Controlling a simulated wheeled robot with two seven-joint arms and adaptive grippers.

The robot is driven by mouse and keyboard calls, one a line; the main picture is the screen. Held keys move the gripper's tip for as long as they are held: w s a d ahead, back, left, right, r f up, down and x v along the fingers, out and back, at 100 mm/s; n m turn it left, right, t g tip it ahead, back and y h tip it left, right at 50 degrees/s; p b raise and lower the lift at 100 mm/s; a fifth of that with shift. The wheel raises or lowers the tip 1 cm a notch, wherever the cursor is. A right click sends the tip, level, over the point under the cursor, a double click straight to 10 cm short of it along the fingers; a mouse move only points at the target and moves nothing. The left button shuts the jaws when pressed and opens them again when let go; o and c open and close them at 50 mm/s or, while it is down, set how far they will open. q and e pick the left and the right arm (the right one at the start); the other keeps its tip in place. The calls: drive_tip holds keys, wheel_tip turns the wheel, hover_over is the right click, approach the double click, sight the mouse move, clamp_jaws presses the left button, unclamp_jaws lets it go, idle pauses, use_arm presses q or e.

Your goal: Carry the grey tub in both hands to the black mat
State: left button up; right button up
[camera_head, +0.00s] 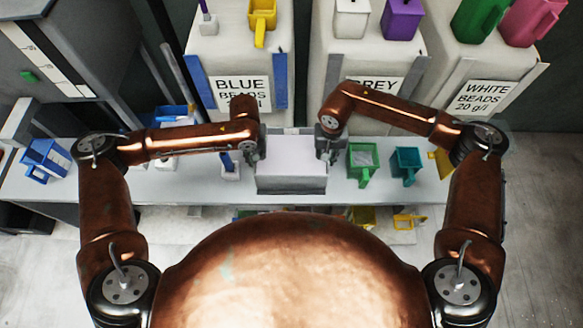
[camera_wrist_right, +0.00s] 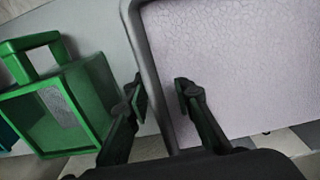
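The grey tub (camera_head: 291,184) stands on the pale bench in the middle of the head view, filled with a pale material. My left gripper (camera_head: 252,152) is at its left side; its fingers are too small to tell open from shut. My right gripper (camera_head: 328,150) is at its right side. In the right wrist view, the fingers of the right gripper (camera_wrist_right: 162,93) stand apart on either side of the tub's rim (camera_wrist_right: 150,60), one outside and one over the pale fill. I cannot make out a black mat.
On the bench (camera_head: 220,190), a green jug (camera_head: 362,172) and a teal jug (camera_head: 405,166) stand right of the tub. The green jug (camera_wrist_right: 90,95) is close to my right gripper. Blue jugs (camera_head: 42,160) are at the left. Large labelled bins (camera_head: 240,60) stand behind.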

use_arm(q)
wheel_tip(320, 180, up, 12)
drive_tip(key=shift+w+a+f, duration=0.1)
drive_tip(key=shift+w+f, duration=0.05)
drive_tip(key=shift+f, duration=0.05)
drive_tip(key=shift+r, duration=0.15)
use_arm(e)
drive_tip(key=shift+r, duration=0.2)
wheel_tip(320, 180, up, 11)
drive_tip(key=shift+w+a, duration=0.1)
drive_tip(key=shift+r, duration=0.3)
